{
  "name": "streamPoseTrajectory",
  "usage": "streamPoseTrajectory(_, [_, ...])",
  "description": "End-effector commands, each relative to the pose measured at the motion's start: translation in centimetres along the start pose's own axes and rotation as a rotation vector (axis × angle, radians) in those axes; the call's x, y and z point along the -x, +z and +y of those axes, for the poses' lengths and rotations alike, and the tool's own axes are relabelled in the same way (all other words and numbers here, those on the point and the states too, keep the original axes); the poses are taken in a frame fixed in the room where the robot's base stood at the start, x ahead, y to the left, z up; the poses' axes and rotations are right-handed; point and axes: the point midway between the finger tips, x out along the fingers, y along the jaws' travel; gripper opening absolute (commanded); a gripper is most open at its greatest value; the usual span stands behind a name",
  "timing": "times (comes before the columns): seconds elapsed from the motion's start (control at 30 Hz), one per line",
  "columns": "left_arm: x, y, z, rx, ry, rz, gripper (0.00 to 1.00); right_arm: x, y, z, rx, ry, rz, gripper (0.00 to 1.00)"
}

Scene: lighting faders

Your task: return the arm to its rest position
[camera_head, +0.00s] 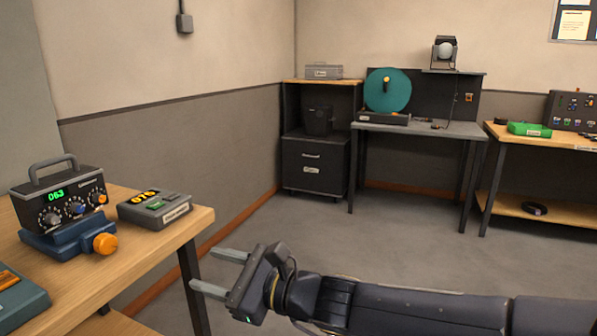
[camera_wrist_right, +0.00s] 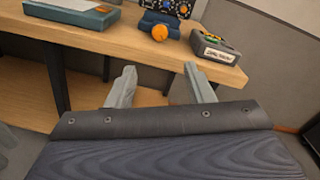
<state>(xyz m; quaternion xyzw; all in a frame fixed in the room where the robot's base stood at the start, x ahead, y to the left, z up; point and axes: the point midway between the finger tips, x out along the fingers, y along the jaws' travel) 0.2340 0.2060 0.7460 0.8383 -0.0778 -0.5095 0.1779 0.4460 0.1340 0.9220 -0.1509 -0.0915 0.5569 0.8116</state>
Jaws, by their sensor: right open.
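My right gripper (camera_head: 211,272) comes in from the lower right of the head view, with its arm stretched across the front. Its two fingers are apart with nothing between them, and they point left toward the wooden bench (camera_head: 150,258). In the right wrist view the open fingers (camera_wrist_right: 157,88) show in front of the bench edge, apart from everything on it. My left gripper is not in view.
On the bench stand a dark device with a handle and orange knob (camera_head: 62,205), a small display box (camera_head: 154,210) and a blue-grey box (camera_head: 18,298). A grey table (camera_head: 430,128), cabinet (camera_head: 313,168) and second wooden bench (camera_head: 550,140) stand behind. Floor between is clear.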

Motion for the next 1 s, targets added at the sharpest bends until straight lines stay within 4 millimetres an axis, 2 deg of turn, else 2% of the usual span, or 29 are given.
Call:
streamPoseTrajectory(0.03, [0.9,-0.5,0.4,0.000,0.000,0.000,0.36,0.8,1.2,-0.4,0.048,0.003,0.005,0.48])
streamPoseTrajectory(0.17, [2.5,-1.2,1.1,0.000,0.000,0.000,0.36,3.4,3.2,-0.9,0.209,0.024,0.028,0.48])
streamPoseTrajectory(0.37, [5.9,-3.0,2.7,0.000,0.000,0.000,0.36,9.2,6.4,-1.1,0.540,0.090,0.103,0.48])
streamPoseTrajectory(0.47, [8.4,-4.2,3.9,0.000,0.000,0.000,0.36,13.3,8.1,-1.0,0.751,0.151,0.177,0.48])
streamPoseTrajectory(0.57, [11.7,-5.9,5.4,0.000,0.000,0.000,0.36,18.9,9.6,-0.5,0.997,0.257,0.294,0.48])
streamPoseTrajectory(0.6, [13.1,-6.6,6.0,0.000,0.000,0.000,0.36,21.4,10.0,-0.1,1.096,0.316,0.353,0.48])
streamPoseTrajectory(0.7, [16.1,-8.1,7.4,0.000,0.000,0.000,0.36,27.5,10.1,1.2,1.293,0.478,0.502,0.48])
streamPoseTrajectory(0.8, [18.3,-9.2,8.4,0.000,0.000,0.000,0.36,32.7,9.8,2.5,1.419,0.638,0.634,0.48])
streamPoseTrajectory(0.9, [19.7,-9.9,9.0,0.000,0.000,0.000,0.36,36.5,9.3,3.7,1.487,0.770,0.729,0.48])
streamPoseTrajectory(1.0, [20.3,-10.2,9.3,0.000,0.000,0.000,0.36,38.6,8.9,4.4,1.519,0.854,0.784,0.48])
